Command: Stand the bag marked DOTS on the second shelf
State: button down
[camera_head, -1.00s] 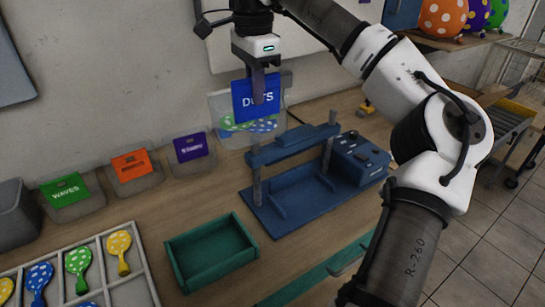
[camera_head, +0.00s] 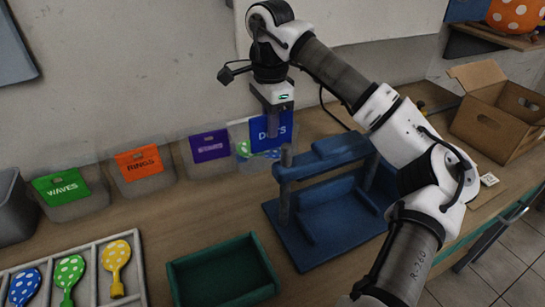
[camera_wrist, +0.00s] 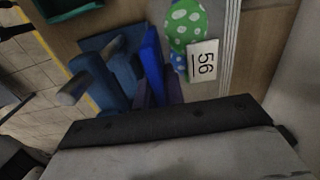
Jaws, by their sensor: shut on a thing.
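The DOTS bag (camera_head: 245,150) is clear with a blue header and dotted balloons inside. My gripper (camera_head: 272,128) is shut on its header, and the bag hangs roughly upright near the wall. It is just right of the purple-labelled bag (camera_head: 209,150), partly behind the blue press. I cannot tell whether its bottom touches the bench. A wooden shelf (camera_head: 500,38) with an orange balloon is at the top right; no second shelf is clearly visible.
The blue press (camera_head: 325,205) stands in front of the bag. WAVES (camera_head: 75,208) and RINGS (camera_head: 145,180) bags line the wall at left. A green tray (camera_head: 222,272) and a compartment tray (camera_head: 133,290) are in front. An open cardboard box (camera_head: 490,125) is at right.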

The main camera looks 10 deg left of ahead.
aim_at(271, 157)
notch_tip(271, 157, down, 9)
jog(key=shift+s+p, duration=0.1)
jog(key=shift+p, duration=0.8)
jog(key=shift+f, duration=0.4)
jog(key=shift+f, duration=0.2)
jog(key=c, duration=1.5)
grip_release()
jog(key=shift+r, duration=0.1)
